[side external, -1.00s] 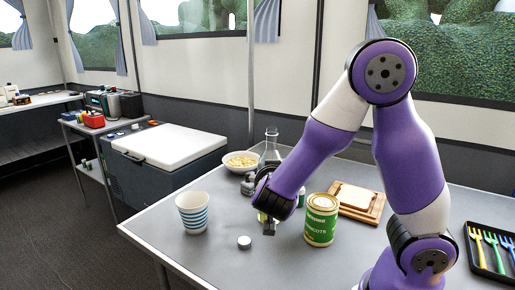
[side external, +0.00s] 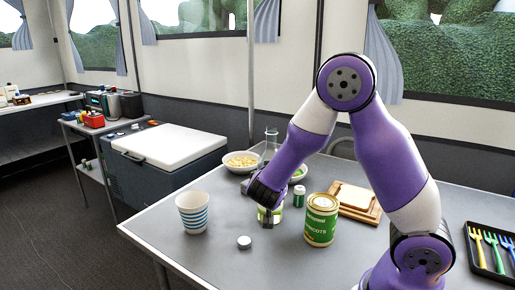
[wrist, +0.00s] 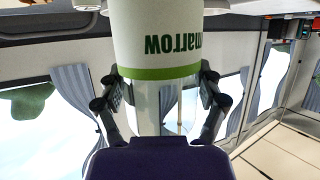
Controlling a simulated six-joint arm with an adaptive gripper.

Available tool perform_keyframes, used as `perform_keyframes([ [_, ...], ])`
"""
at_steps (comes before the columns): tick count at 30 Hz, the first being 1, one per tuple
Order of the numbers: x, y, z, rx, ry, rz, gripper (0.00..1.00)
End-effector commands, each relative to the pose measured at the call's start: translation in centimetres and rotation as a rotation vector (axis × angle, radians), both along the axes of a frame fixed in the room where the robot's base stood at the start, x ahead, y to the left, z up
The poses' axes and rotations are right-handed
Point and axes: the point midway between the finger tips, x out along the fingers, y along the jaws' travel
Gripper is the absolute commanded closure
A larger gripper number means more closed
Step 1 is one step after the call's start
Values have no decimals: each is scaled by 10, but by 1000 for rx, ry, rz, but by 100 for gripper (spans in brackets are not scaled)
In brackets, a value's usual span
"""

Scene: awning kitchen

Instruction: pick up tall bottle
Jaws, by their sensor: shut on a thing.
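In the side external view, my gripper (side external: 268,214) points down over the table, left of the green can. A small pale green and white part of the held bottle (side external: 277,213) shows beside the fingers. Most of it is hidden by my gripper and forearm, so I cannot tell whether its base touches the table.
A green-labelled can (side external: 321,222) stands close on the right. A striped cup (side external: 193,213) and a small white disc (side external: 244,242) are to the left. Behind are a clear flask (side external: 271,141), a food bowl (side external: 241,161), a small green container (side external: 299,196) and a wooden board (side external: 356,204).

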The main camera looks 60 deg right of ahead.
Motion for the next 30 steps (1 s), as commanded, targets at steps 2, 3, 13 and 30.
perform_keyframes([
  [2,0,0,-1,2,2,0,74],
  [3,0,0,-1,2,2,0,74],
  [13,0,0,10,2,-1,0,74],
  [30,-1,33,59,1,-2,6,74],
])
